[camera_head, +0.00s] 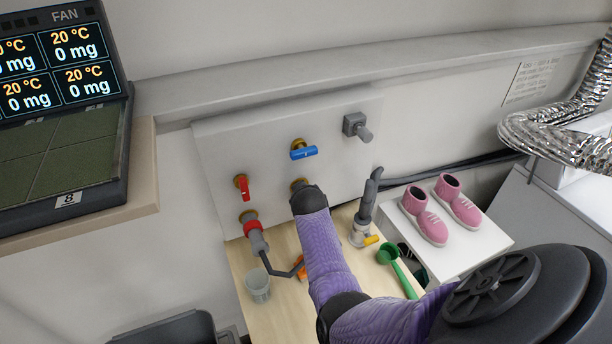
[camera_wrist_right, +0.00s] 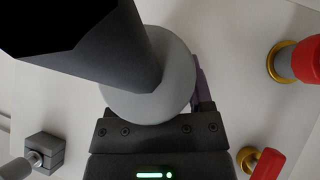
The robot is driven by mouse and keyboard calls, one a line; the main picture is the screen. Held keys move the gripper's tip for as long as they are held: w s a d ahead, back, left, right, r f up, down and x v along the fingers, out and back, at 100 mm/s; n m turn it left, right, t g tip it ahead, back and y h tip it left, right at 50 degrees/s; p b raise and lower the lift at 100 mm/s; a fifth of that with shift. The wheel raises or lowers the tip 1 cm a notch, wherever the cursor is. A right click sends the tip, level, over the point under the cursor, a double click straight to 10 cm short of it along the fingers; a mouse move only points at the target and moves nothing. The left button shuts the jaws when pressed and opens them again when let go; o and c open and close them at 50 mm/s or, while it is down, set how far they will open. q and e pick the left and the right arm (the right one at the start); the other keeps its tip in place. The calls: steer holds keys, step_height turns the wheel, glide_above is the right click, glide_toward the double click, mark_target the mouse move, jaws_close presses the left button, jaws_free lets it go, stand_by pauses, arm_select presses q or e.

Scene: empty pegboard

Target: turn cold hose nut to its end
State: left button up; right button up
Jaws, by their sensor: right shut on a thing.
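The cold hose nut shows in the right wrist view as a round grey collar (camera_wrist_right: 178,92), with a wide dark hose piece (camera_wrist_right: 95,45) running from it to the upper left. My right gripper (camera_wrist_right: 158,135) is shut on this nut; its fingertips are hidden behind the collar. In the head view my right gripper (camera_head: 307,198) reaches the brass outlet (camera_head: 298,184) below the blue valve handle (camera_head: 304,152), and my wrist hides the nut there. My left gripper is in neither view.
To the left are a red valve handle (camera_head: 243,187) and a grey hose end with red nut (camera_head: 256,236). A grey square fitting (camera_head: 356,126) is at upper right. Below lie a cup (camera_head: 257,286), green scoop (camera_head: 394,262) and metal fitting (camera_head: 361,236). Pink shoes (camera_head: 428,220) stand right.

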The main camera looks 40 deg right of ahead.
steer(key=shift+d+r+m+y+p, duration=0.1)
steer(key=shift+r+m+y+p, duration=0.25)
steer(key=shift+y+p, duration=0.4)
steer(key=shift+f+m+t+y, duration=0.25)
steer(key=shift+m+t+y, duration=0.15)
steer(key=shift+y, duration=0.15)
steer(key=shift+f+m+y, duration=0.1)
steer(key=shift+m+y, duration=0.15)
steer(key=shift+y, duration=0.25)
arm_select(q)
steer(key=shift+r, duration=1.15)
arm_select(e)
steer(key=shift+s+m+t+y, duration=0.1)
steer(key=shift+m+t+y, duration=0.2)
steer(key=shift+y, duration=0.4)
steer(key=o, duration=1.3)
steer(key=shift+c, duration=0.2)
